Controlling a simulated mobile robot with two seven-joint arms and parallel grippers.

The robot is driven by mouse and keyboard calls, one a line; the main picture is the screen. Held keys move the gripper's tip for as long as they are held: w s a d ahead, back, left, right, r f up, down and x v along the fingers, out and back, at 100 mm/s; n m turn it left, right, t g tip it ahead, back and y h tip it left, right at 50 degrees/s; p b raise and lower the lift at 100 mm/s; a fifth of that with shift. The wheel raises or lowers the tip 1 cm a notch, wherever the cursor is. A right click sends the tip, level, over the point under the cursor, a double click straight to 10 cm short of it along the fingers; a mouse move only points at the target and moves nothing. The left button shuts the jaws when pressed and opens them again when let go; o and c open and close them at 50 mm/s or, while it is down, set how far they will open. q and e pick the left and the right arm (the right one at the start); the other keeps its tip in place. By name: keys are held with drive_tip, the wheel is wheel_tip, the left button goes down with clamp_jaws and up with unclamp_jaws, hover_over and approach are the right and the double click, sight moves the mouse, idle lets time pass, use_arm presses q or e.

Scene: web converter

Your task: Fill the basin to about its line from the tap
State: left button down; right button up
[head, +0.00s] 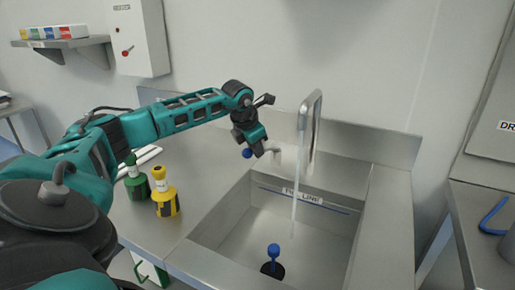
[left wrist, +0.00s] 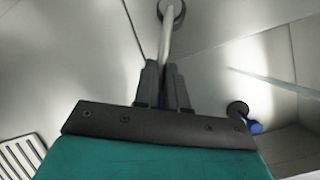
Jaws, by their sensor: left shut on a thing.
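The steel basin (head: 222,222) is sunk in the counter, with a label and a blue fill line (head: 335,207) on its back wall. The tap spout (head: 318,100) arches over it, and a thin pale stream (head: 294,190) falls into the basin. I cannot make out the water level. A blue-handled plug (head: 273,250) stands at the basin's bottom; it also shows in the left wrist view (left wrist: 254,127). The lever's rod also shows in the left wrist view (left wrist: 166,40).
A green bottle (head: 136,184) and a yellow bottle (head: 165,199) stand on the counter left of the basin. A wall box (head: 138,35) and a shelf with boxes (head: 60,42) are behind. Another steel surface (head: 480,215) is at the right, with a blue hooked thing (head: 492,218).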

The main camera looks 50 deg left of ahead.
use_arm(q)
drive_tip(key=c, duration=1.2)
unclamp_jaws()
drive_tip(key=shift+r, duration=0.15)
drive_tip(key=v, duration=1.2)
drive_tip(key=shift+s+r, duration=0.2)
drive_tip(key=shift+r, duration=0.1)
